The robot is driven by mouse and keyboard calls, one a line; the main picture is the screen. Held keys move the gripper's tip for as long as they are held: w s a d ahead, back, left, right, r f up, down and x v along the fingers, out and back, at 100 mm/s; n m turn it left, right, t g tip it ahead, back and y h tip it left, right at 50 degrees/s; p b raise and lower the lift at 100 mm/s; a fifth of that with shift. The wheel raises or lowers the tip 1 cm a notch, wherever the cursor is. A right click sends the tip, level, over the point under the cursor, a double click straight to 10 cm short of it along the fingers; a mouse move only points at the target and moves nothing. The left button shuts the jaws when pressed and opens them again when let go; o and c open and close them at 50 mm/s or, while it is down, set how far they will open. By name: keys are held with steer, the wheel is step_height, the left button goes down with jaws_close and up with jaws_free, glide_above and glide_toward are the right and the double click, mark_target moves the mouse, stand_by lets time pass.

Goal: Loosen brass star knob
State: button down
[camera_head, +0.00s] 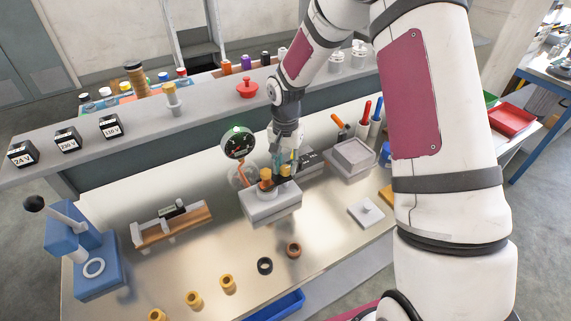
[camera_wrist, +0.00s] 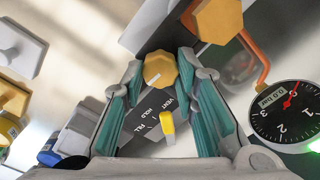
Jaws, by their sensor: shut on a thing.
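The brass star knob (camera_wrist: 160,69) sits between my fingertips in the wrist view, a faceted yellow-brass head with a small pale mark on its side. My gripper (camera_wrist: 161,77) is shut on it, with one teal-padded finger on each side. In the head view my gripper (camera_head: 285,163) reaches down onto the grey block (camera_head: 272,208), and the fingers partly hide the knob there. A larger brass hexagonal part (camera_wrist: 216,20) stands close beside the knob. A yellow lever (camera_wrist: 167,127) lies by a dark plate marked VENT, HOLD and FILL.
A round black gauge (camera_head: 238,143) with an orange pipe stands behind the block; in the wrist view its display reads about 0.0 bar. A grey box (camera_head: 353,156) stands to the right. Brass, black and brown rings, including a black ring (camera_head: 265,266), lie in front.

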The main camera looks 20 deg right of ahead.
steer(key=n, duration=0.4)
steer(key=shift+n, duration=0.3)
steer(key=n, duration=0.4)
steer(key=shift+a+b, duration=0.1)
steer(key=shift+b, duration=0.25)
steer(key=n, duration=0.5)
steer(key=shift+n, duration=2.1)
steer(key=c, duration=1.3)
jaws_free()
